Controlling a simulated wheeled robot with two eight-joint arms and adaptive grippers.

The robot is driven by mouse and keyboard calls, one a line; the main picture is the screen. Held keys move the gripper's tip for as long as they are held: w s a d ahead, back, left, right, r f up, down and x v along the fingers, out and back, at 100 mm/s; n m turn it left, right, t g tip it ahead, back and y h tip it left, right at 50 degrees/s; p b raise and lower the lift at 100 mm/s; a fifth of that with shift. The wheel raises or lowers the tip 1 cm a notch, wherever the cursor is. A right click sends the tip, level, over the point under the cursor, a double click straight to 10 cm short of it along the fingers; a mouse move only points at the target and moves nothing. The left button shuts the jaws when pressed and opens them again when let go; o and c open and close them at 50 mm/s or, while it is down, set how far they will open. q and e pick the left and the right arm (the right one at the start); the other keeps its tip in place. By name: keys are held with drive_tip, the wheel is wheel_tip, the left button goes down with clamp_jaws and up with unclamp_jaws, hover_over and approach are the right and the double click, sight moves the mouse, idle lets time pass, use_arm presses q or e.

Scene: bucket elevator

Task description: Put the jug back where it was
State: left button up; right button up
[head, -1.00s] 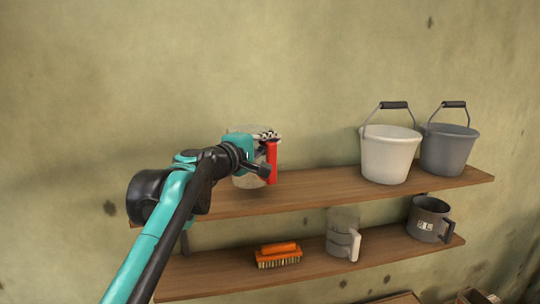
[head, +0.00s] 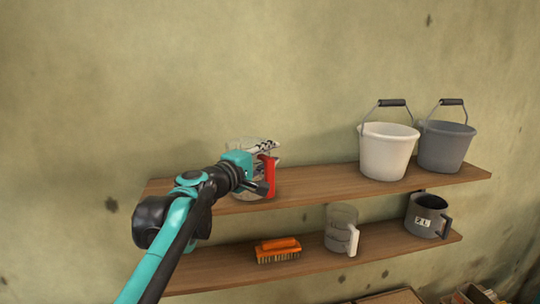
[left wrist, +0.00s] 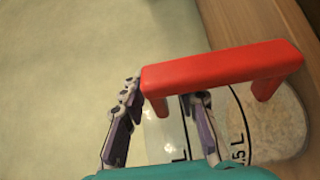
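The clear jug (head: 246,188) with a red handle (head: 269,176) is on the left part of the upper shelf (head: 320,190), and its base looks to be on the board. My left gripper (head: 262,164) is at the handle and partly covers the jug. In the left wrist view the red handle (left wrist: 222,68) and the jug's marked wall (left wrist: 245,125) show close up. The two fingers of the left gripper (left wrist: 163,115) are spread, with a visible gap between them, near one end of the handle. My right gripper is not in view.
A white bucket (head: 386,155) and a grey bucket (head: 445,147) stand on the right of the upper shelf. The lower shelf (head: 215,272) holds an orange brush (head: 278,246), a clear jug (head: 341,228) and a dark jug (head: 424,215). The middle of the upper shelf is free.

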use_arm(q)
drive_tip(key=b+v, duration=0.2)
drive_tip(key=v, duration=1)
drive_tip(key=shift+r, duration=0.2)
drive_tip(key=shift+f, duration=0.1)
